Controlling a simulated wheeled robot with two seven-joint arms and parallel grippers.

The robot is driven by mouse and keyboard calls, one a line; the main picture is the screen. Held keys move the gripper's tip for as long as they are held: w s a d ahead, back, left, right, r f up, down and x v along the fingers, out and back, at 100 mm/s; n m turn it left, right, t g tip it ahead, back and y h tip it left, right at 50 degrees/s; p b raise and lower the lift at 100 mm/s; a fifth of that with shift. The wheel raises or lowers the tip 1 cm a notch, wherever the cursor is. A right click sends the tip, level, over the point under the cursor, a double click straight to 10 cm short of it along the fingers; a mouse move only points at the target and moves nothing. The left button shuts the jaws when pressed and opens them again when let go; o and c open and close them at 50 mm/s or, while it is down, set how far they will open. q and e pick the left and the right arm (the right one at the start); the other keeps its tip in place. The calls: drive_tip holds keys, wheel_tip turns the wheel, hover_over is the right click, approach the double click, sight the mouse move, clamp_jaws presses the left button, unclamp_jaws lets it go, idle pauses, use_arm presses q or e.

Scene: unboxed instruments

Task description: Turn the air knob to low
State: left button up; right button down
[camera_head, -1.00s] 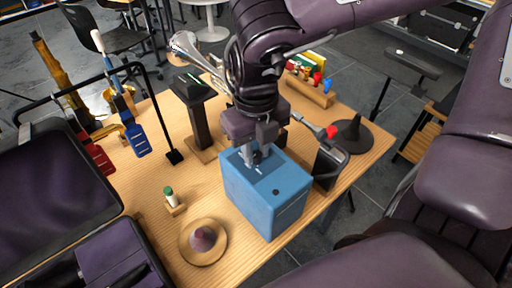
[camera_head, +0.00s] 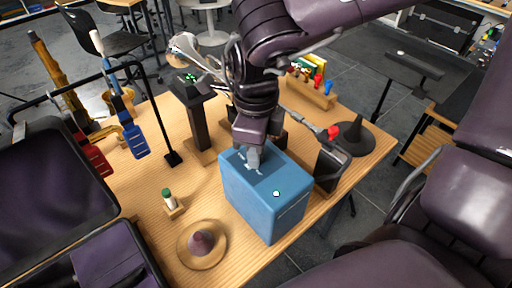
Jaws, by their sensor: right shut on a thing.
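A blue box (camera_head: 252,205) stands on the wooden table, with pale marks on its top and a small round light (camera_head: 276,194) that glows white. My right gripper (camera_head: 253,162) points down onto the far part of the box top and is shut on the air knob there. The knob itself is hidden by the fingers, so its setting cannot be read. A black stand (camera_head: 198,125) behind the box carries a small display (camera_head: 190,78) with green marks. My left gripper is not in view.
A cone-shaped mute on a round base (camera_head: 201,243) and a small green-capped bottle (camera_head: 168,196) stand left of the box. A trumpet (camera_head: 187,47) is behind.

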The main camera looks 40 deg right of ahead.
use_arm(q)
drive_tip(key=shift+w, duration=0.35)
use_arm(e)
drive_tip(key=shift+n, duration=0.3)
drive_tip(key=c, duration=1.2)
unclamp_jaws()
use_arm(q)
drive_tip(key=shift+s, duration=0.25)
use_arm(e)
wheel_tip(320, 180, up, 7)
drive_tip(key=shift+r+p, duration=0.1)
drive_tip(key=shift+p, duration=0.2)
drive_tip(key=shift+r, duration=0.35)
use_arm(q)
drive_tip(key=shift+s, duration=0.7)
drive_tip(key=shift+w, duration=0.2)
